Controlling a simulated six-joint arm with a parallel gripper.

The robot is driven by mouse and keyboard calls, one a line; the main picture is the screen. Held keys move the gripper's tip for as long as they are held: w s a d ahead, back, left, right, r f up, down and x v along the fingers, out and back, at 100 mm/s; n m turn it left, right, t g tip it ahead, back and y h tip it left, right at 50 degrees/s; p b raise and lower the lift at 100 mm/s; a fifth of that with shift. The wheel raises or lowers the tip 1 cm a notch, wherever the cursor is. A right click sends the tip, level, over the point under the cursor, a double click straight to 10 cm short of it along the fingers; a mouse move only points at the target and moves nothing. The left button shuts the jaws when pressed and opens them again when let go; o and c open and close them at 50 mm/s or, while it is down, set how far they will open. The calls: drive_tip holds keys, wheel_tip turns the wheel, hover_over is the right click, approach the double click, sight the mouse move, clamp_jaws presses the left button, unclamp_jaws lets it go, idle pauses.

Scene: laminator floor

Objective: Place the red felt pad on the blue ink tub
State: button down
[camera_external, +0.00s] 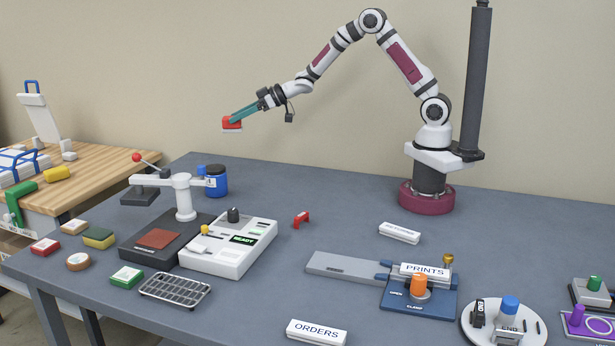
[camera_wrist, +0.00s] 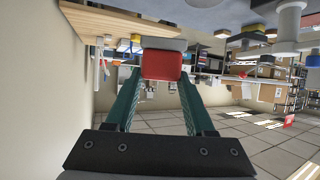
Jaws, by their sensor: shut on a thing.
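The red felt pad (camera_external: 231,123), a red block with a pale layer underneath, is between the teal fingertips of my gripper (camera_external: 235,119), high above the back left of the table. In the wrist view the pad (camera_wrist: 162,66) is pinched between the fingers of my gripper (camera_wrist: 161,76), with a grey layer on one side. The blue ink tub (camera_external: 217,181) stands upright on the table near its back edge, below the pad and slightly left of it. Pad and tub are well apart.
A white lever press (camera_external: 184,197) with a red-knobbed handle stands just left of the tub. A white READY box (camera_external: 233,246) lies in front. Several small pads, including a red one (camera_external: 45,247), lie at the front left.

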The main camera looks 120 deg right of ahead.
drive_tip(key=w+a+f, duration=0.1)
drive_tip(key=w, duration=0.1)
drive_tip(key=w+a+f, duration=0.1)
drive_tip(key=w+f, duration=0.1)
drive_tip(key=w, duration=0.1)
drive_tip(key=w+a+f, duration=0.2)
drive_tip(key=shift+w, duration=0.2)
wheel_tip(320, 180, down, 4)
drive_tip(key=shift+w+f, duration=0.1)
drive_tip(key=shift+f, duration=0.15)
drive_tip(key=shift+c, duration=1.3)
unclamp_jaws()
